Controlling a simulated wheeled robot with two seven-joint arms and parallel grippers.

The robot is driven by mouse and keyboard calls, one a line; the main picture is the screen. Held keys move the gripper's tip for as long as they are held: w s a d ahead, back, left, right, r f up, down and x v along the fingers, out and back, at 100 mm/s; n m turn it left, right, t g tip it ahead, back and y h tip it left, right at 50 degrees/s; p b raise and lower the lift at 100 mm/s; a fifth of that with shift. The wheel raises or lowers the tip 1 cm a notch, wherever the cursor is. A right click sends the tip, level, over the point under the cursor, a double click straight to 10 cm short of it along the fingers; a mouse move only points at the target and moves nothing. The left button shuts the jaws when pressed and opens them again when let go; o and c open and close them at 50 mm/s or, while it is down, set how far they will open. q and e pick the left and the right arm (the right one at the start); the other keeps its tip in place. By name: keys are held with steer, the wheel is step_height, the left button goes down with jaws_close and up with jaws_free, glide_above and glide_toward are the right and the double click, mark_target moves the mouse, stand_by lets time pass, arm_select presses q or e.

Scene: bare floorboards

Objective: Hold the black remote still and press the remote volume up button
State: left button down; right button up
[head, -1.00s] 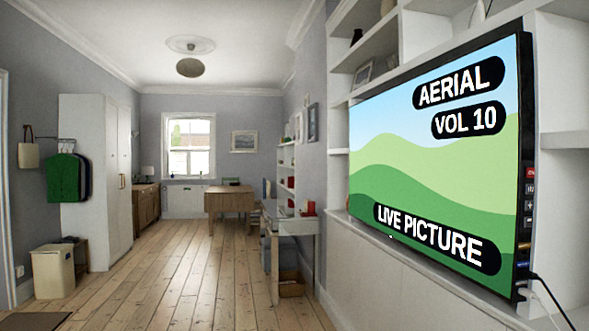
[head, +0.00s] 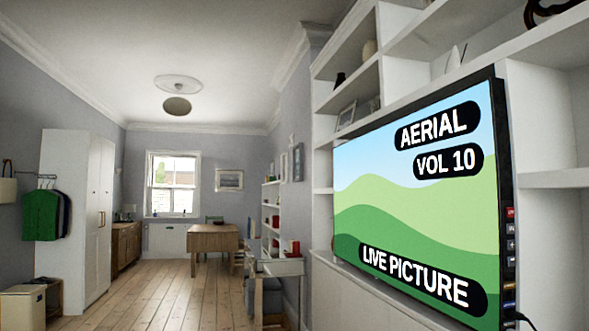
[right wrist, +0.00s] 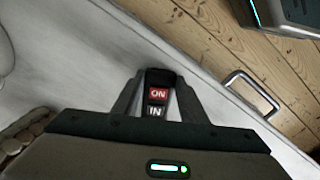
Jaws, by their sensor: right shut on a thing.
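The black remote (right wrist: 160,79) is in the right wrist view, small and dark, with a red button marked ON and a dark button marked IN. My right gripper (right wrist: 157,90) is shut on it, with one finger on each side. The rest of the remote is hidden, and I cannot make out a volume up button. The remote is not in the head view. The television (head: 420,205) at the right of the head view reads AERIAL, VOL 10 and LIVE PICTURE.
White shelving (head: 545,150) surrounds the television. A pale surface (right wrist: 60,60) lies under the remote, with a metal handle (right wrist: 250,92) and floorboards (right wrist: 205,35) to its right. A wooden table (head: 213,238) stands far back in the room, beyond open floor.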

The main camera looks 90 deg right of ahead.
steer(key=o, duration=1.2)
steer(key=shift+r, duration=0.1)
step_height(320, 180, up, 12)
steer(key=shift+f, duration=0.1)
